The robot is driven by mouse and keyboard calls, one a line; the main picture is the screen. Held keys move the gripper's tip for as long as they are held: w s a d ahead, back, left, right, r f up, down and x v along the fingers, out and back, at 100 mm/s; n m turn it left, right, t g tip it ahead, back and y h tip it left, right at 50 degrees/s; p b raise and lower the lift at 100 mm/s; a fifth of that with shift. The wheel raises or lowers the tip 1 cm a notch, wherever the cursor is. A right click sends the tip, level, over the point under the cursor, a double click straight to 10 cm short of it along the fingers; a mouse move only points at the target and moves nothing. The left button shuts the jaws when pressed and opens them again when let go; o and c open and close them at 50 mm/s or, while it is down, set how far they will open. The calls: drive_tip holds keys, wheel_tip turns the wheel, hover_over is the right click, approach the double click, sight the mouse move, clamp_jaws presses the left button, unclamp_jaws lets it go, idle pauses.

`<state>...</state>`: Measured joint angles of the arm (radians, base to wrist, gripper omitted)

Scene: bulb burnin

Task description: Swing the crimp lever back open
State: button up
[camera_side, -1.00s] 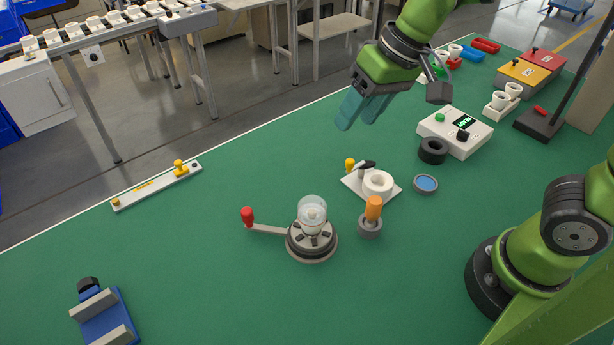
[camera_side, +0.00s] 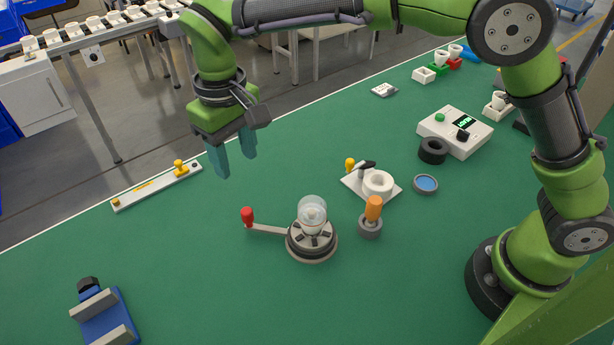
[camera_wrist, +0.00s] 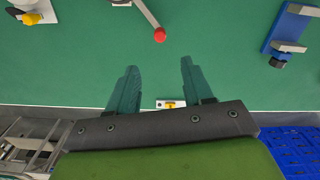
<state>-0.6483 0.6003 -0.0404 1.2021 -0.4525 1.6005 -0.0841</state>
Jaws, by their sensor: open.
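The crimp lever (camera_side: 268,230) is a grey bar with a red knob (camera_side: 248,217) at its end. It points left from the round crimp base (camera_side: 312,244), which holds a clear glass bulb (camera_side: 312,210) upright.
A white rail with a yellow knob (camera_side: 157,187) lies left, a blue clamp block (camera_side: 107,319) front left. The mat between is clear.

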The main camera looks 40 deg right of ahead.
sight(246, 211)
wheel_tip(246, 211, down, 14)
drive_tip(key=shift+r, duration=0.1)
idle(0.4)
clamp_jaws()
